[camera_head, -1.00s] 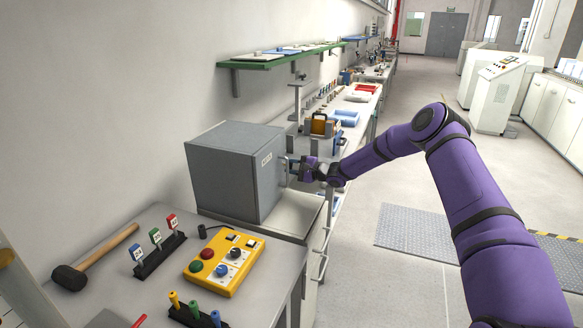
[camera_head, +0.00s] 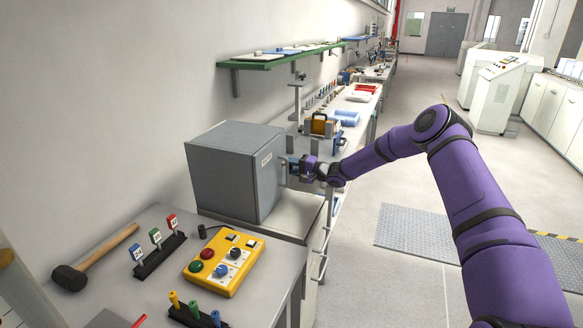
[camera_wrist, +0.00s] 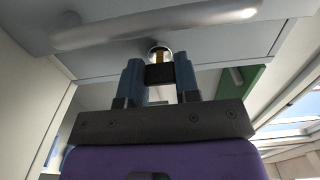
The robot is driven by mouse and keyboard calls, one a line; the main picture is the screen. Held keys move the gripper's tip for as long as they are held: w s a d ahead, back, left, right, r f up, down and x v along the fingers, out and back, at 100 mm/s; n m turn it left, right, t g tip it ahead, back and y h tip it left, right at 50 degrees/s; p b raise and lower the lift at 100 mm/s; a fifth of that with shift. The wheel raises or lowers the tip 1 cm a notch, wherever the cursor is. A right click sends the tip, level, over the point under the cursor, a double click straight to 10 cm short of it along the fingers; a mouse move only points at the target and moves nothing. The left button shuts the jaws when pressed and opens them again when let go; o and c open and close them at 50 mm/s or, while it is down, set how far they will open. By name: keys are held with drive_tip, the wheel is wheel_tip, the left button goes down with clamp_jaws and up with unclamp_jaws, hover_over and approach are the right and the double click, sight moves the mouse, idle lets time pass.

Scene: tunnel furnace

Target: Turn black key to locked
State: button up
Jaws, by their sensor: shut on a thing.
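A grey metal cabinet (camera_head: 225,170) stands on the bench, its door (camera_head: 268,182) closed on the right side. My gripper (camera_head: 292,168) is at that door. In the wrist view, my gripper (camera_wrist: 159,76) has its two blue fingers closed on the black key (camera_wrist: 160,74). The key's brass shaft runs into a round silver lock (camera_wrist: 159,54) in the door face. The key's head is partly hidden between the fingers. Its turn angle is hard to read.
The silver door handle (camera_wrist: 150,27) lies just beyond the lock. A yellow control box (camera_head: 224,262), a rubber mallet (camera_head: 95,259) and a tag rack (camera_head: 158,256) are on the near bench.

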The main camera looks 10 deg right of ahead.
drive_tip(key=shift+f, duration=0.1)
drive_tip(key=o, duration=0.9)
drive_tip(key=v, duration=1.1)
